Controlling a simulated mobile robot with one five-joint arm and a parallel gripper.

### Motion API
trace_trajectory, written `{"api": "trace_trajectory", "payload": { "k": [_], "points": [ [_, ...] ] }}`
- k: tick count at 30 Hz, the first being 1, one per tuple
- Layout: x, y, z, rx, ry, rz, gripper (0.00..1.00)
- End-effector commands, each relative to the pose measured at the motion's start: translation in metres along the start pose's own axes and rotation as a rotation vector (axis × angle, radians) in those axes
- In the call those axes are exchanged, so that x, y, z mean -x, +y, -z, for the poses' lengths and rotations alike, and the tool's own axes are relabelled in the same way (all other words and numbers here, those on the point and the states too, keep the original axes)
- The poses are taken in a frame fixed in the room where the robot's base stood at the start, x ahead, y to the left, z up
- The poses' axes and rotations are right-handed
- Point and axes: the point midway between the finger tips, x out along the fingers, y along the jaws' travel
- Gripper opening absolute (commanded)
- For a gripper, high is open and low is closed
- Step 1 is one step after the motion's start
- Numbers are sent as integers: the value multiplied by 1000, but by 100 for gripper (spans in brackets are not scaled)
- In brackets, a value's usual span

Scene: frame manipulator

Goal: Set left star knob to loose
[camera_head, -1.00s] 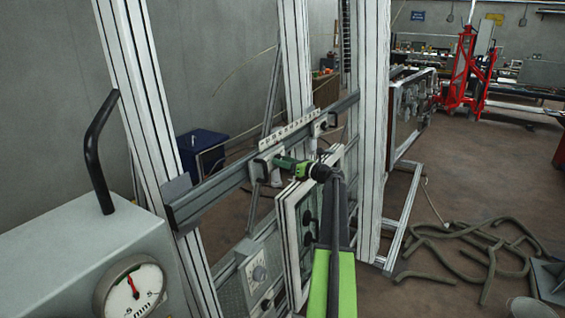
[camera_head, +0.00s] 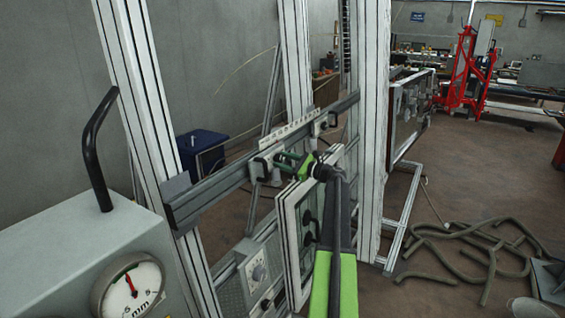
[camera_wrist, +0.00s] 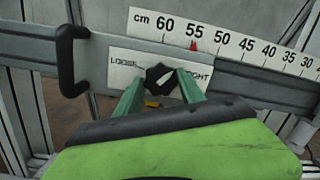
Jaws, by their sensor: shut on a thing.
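The left star knob (camera_wrist: 159,78) is black and sits on a white plate (camera_wrist: 122,74) between the printed words LOOSE, at its left, and TIGHT, partly covered at its right. My gripper (camera_wrist: 160,84) has its two green fingers on either side of the knob and is shut on it. The knob's setting is hard to read. In the head view my gripper (camera_head: 288,163) reaches the left carriage on the grey rail (camera_head: 218,190), and the knob is hidden there. The plate and rail look tilted in the wrist view.
A black handle (camera_wrist: 68,62) stands close to the left of the knob. A centimetre scale (camera_wrist: 235,42) runs above, with a red pointer (camera_wrist: 193,47) under 55. A second carriage (camera_head: 321,124) is farther right. A white-framed panel (camera_head: 300,225) hangs below my arm.

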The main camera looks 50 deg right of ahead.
Motion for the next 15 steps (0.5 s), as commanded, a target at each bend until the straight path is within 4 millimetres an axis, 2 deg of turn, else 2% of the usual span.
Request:
{"api": "trace_trajectory", "payload": {
  "k": [15],
  "points": [
    [-1, -2, 0, 484, -36, -59, 5]
  ]
}}
